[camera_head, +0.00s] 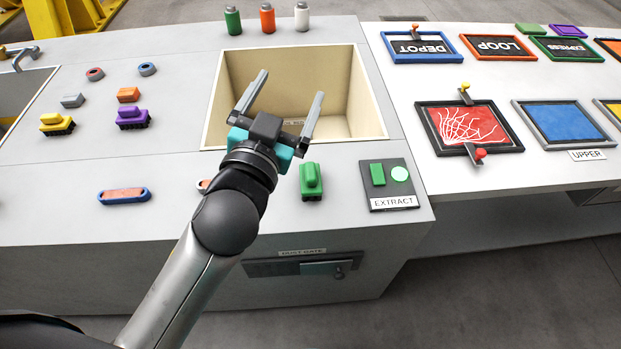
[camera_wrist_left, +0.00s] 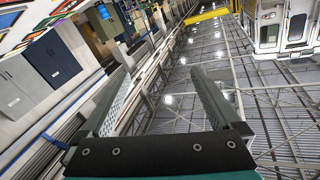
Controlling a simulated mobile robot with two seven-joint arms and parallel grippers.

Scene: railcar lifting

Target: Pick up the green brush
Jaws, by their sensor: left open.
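The green brush (camera_head: 311,184) stands on the grey bench top, in front of the open bin and left of the EXTRACT panel. It has a green handle on top and a dark underside. My left gripper (camera_head: 290,86) is open and empty above the bin, fingers pointing away from me. The brush is behind the fingers, close to the right of my wrist in the picture. In the left wrist view my open fingers (camera_wrist_left: 160,75) show with nothing between them, and the brush is not seen there. My right gripper is not in view.
The square recessed bin (camera_head: 362,110) lies beneath my gripper. The EXTRACT panel (camera_head: 389,184) has green buttons. A purple brush (camera_head: 133,117) and a yellow brush (camera_head: 57,123) stand at left. An orange-blue oblong piece (camera_head: 124,195) lies front left. Three bottles (camera_head: 267,18) stand behind the bin.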

